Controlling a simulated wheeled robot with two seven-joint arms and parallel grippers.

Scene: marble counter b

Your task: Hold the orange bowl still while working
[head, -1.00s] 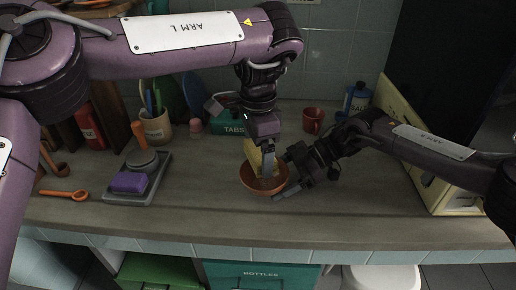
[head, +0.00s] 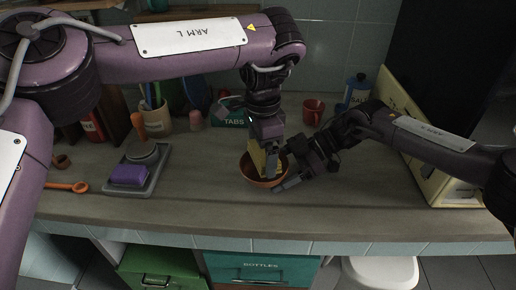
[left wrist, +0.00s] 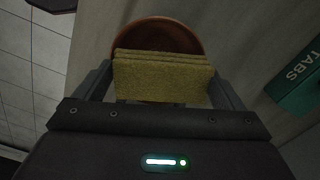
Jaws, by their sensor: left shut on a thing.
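The orange bowl (head: 250,178) stands upright on the counter near its front middle. My left gripper (head: 269,166) points down over the bowl and is shut on a yellow sponge (head: 257,158). The sponge's lower end is inside the bowl. In the left wrist view the sponge (left wrist: 162,76) spans between the fingers, with the bowl (left wrist: 157,30) behind it. Whether the sponge touches the bowl's inside is hidden. My right gripper (head: 284,178) is at the bowl's right rim, one finger outside it. The other finger is hard to make out, so its grip on the rim is unclear.
A green TABS box (head: 230,118), a red mug (head: 313,110) and a blue SALT tin (head: 356,90) stand behind. The counter's front strip is clear.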

